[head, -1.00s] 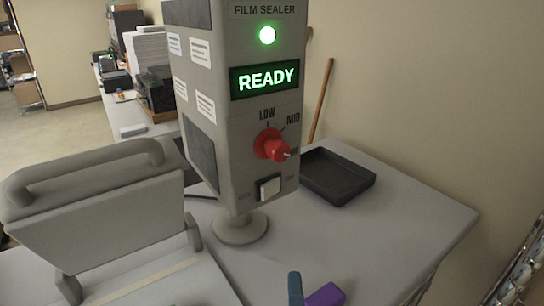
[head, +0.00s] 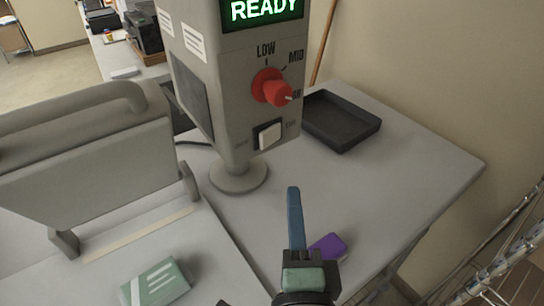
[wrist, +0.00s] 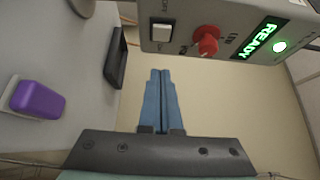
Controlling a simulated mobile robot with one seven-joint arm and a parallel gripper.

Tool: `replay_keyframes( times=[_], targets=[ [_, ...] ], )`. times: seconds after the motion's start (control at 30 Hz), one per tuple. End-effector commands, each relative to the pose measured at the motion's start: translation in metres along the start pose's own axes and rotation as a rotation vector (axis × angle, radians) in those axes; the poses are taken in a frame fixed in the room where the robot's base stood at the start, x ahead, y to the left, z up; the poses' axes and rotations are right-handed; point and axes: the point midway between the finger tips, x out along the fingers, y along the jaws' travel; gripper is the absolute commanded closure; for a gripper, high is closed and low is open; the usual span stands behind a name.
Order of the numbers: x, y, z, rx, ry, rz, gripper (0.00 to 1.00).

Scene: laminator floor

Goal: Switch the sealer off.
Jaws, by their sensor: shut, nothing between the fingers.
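The film sealer's grey control box (head: 226,120) stands on a round foot on the table, and its display (head: 262,10) glows green with READY. A red knob (head: 272,87) sits below, its pointer turned to the lower right. Under the knob is a white rocker switch (head: 270,134) in a dark frame, with small labels on both sides. My gripper (head: 293,190) has blue fingers pressed together and empty. It is in front of and below the switch, apart from the box.
A black tray (head: 342,122) lies right of the sealer. A purple block (head: 328,246) lies beside my gripper. A grey hinged press with a handle (head: 85,165) stands left, and a green packet (head: 155,283) lies in front of it. A metal rack (head: 500,255) is at the right.

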Motion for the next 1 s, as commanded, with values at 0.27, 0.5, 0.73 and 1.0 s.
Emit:
replay_keyframes(
  times=[0.27,0.5,0.73,1.0],
  targets=[
    [0.052,-0.004,0.000,0.001,0.000,-0.001,1.00],
    [0.090,-0.004,0.010,0.001,-0.003,0.002,1.00],
    [0.105,-0.002,0.026,0.001,-0.001,0.001,1.00],
    [0.108,0.000,0.029,0.001,0.000,0.000,1.00]
  ],
)
